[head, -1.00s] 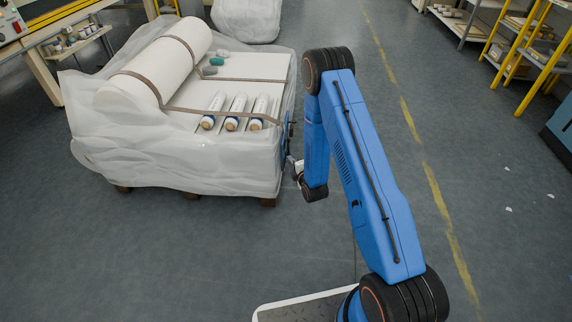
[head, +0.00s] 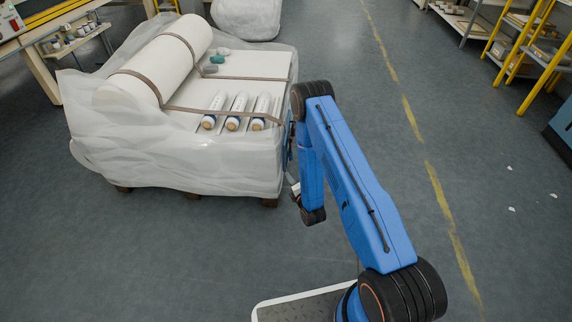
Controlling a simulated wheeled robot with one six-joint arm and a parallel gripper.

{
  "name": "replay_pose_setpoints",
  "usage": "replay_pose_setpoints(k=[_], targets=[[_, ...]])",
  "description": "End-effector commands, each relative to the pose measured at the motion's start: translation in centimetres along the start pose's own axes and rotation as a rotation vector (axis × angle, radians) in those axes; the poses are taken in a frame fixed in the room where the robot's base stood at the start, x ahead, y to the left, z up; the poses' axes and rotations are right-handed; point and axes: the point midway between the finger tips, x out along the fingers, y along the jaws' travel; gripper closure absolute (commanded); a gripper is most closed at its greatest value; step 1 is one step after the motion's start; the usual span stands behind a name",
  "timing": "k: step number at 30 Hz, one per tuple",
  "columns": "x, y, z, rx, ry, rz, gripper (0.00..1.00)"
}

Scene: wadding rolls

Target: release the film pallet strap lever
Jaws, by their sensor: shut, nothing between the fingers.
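The film pallet (head: 180,160) stands at left, draped in clear plastic film, with a large white roll (head: 155,65) on top. Brown straps cross it; the front strap (head: 225,113) runs over the top to the right edge. A small dark and blue fitting (head: 289,148) shows on the pallet's right side, where that strap comes down; it is too small to make out the lever's position. My gripper (head: 291,180) is at the pallet's right side, below this fitting, small and partly hidden by my arm. It is shut and empty. I cannot tell whether it touches the pallet.
Several white cylinders (head: 236,112) lie on the pallet top, with small grey and teal pieces (head: 217,58) behind them. Another wrapped load (head: 246,18) stands behind. Shelves with yellow posts (head: 535,60) are at the right.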

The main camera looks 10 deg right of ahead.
Motion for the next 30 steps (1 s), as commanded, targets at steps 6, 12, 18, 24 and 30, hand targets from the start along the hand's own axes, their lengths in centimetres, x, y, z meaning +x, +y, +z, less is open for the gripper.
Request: replay_pose_setpoints(k=[6,12,18,24,30], targets=[[0.0,-0.1,0.0,-0.001,-0.001,-0.002,1.00],[0.2,-0.1,0.0,-0.001,-0.001,-0.001,1.00],[2.3,0.0,0.0,-0.001,-0.001,0.001,1.00],[5.7,0.0,0.0,-0.001,0.000,0.001,1.00],[8.9,0.0,0.0,-0.001,0.000,0.001,1.00]])
